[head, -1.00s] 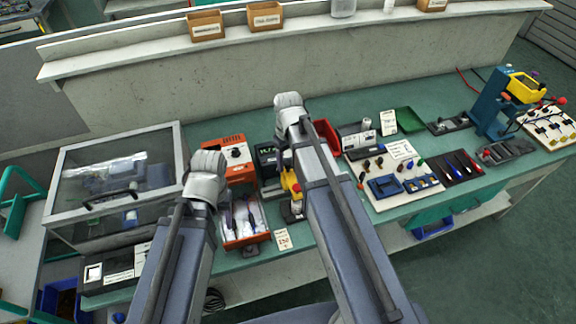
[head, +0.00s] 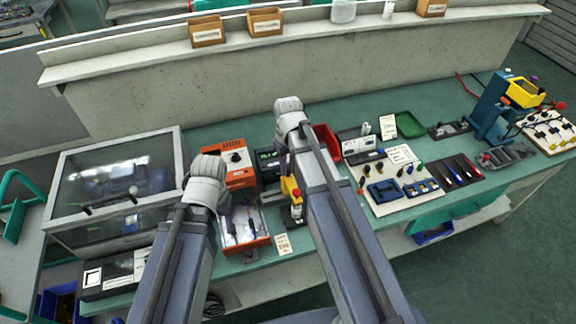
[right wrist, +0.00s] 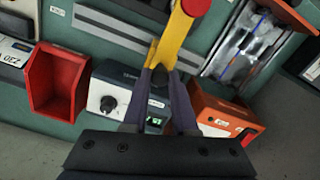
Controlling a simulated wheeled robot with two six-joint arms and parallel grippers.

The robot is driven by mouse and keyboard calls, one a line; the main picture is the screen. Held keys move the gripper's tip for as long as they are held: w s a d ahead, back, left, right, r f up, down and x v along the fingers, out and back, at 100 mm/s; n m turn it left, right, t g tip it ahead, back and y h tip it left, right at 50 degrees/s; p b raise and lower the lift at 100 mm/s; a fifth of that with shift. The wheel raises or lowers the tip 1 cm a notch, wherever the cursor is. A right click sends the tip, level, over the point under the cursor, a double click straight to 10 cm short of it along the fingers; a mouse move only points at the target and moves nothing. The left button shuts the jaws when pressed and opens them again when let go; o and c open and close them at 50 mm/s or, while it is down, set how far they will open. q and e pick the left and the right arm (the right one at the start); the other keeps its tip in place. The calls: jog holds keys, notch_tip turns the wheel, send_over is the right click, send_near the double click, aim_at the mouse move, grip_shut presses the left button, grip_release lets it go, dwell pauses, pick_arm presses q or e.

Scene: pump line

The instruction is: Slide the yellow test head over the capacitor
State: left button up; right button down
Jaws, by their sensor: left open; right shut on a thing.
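The yellow test head (head: 290,187) with a red end stands in front of the dark tester at mid-bench. My right gripper (right wrist: 160,78) is shut on its yellow body (right wrist: 175,42) in the right wrist view. The red end (right wrist: 196,6) is at the top edge there. In the head view the right arm hides part of this area. A small pale cylinder (head: 296,211), perhaps the capacitor, shows just below the test head on a dark base. I cannot tell whether they touch. My left gripper (head: 229,224) is open over the orange tray, partly hidden by its arm.
The dark tester with knob and green display (right wrist: 125,97) stands beside an orange device (right wrist: 222,120) and a red bin (right wrist: 55,82). The orange tray (head: 248,246) holds clear bags. A glass-lidded case (head: 115,180) is at left. A tool board (head: 400,195) lies right.

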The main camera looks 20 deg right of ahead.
dwell(0.8)
jog(key=d, duration=0.7)
jog(key=shift+w, duration=0.1)
jog(key=c, duration=0.7)
grip_release()
jog(key=shift+r, duration=0.15)
notch_tip(320, 180, up, 8)
jog(key=p, duration=0.8)
jog(key=shift+f, duration=0.2)
